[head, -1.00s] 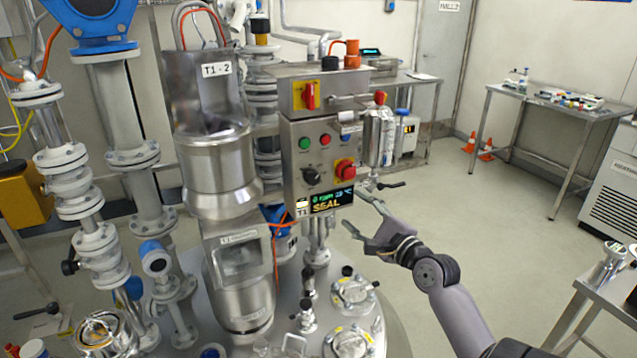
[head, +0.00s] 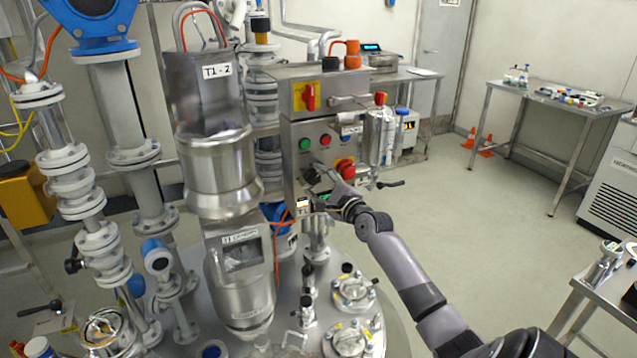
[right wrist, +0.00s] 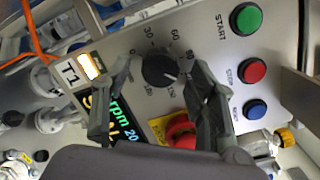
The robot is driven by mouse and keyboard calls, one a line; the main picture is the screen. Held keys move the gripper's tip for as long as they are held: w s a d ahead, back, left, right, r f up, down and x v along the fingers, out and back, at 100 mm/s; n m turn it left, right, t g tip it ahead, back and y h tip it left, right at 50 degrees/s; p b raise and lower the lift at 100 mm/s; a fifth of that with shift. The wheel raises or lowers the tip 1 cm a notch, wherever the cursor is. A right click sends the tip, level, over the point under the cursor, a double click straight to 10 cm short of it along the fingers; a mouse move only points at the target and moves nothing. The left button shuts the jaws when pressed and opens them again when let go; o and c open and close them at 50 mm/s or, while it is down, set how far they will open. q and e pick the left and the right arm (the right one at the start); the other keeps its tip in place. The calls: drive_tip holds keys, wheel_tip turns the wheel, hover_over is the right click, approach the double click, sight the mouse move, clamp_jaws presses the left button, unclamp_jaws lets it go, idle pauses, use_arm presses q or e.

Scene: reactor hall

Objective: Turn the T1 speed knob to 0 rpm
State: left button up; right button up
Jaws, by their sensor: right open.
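The T1 speed knob (right wrist: 158,71) is black with a white pointer mark and sits on the grey control panel (right wrist: 205,45). In the right wrist view it lies between the two fingers of my right gripper (right wrist: 160,88), which is open around it; I cannot tell whether a finger touches it. In the head view the right gripper (head: 322,186) is at the panel front and hides most of the knob. The display (right wrist: 112,118) below the knob is partly covered by a finger and shows "rpm 20". My left gripper is not in view.
Near the knob are a green start button (right wrist: 248,18), a red stop button (right wrist: 252,71), a blue button (right wrist: 255,109) and a red emergency stop (right wrist: 182,131) close to one finger. A red rotary switch (head: 309,96) sits above. Steel vessel T1-2 (head: 215,160) stands left.

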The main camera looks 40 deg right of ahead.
drive_tip(key=shift+w, duration=0.1)
drive_tip(key=shift+c, duration=0.5)
drive_tip(key=c, duration=1.1)
